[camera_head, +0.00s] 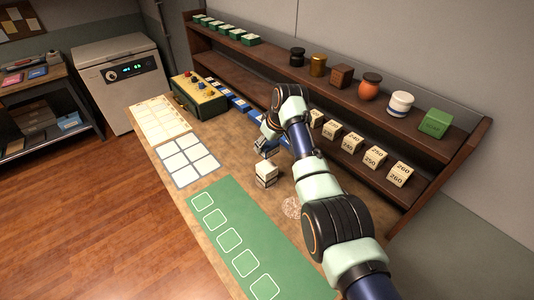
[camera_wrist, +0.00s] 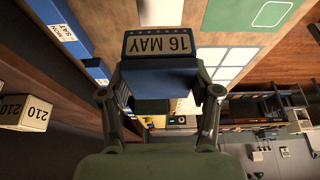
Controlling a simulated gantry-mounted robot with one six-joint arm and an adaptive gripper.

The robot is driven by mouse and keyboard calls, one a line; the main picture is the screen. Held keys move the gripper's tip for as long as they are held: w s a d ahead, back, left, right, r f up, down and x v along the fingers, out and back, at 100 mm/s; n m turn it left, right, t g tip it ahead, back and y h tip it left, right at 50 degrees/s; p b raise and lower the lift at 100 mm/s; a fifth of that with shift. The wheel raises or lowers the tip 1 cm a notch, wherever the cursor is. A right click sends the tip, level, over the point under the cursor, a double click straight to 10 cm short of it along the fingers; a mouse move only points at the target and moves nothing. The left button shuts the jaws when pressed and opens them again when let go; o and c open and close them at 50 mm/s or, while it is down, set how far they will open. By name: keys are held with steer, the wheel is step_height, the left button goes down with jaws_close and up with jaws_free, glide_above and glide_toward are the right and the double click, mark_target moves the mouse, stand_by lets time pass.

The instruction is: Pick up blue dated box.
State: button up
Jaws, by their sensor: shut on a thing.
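A blue box (camera_wrist: 160,78) with a cream label reading "16 MAY" sits between the fingers of my gripper (camera_wrist: 161,92) in the wrist view. The fingers press on its two sides. In the head view my gripper (camera_head: 267,143) is over the worktable, left of my arm. The held box (camera_head: 264,151) shows there only in part, close to a cream block. Whether the box touches the table is hard to tell.
A cream block (camera_head: 265,174) stands on the table just in front of the gripper. Blue boxes (camera_head: 238,103) line the lower shelf, and numbered cream blocks (camera_head: 374,158) stand farther right. A green mat (camera_head: 222,207) and a white grid (camera_head: 189,160) lie on the table.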

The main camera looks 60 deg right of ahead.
step_height(320, 180, up, 13)
steer(key=p, duration=0.2)
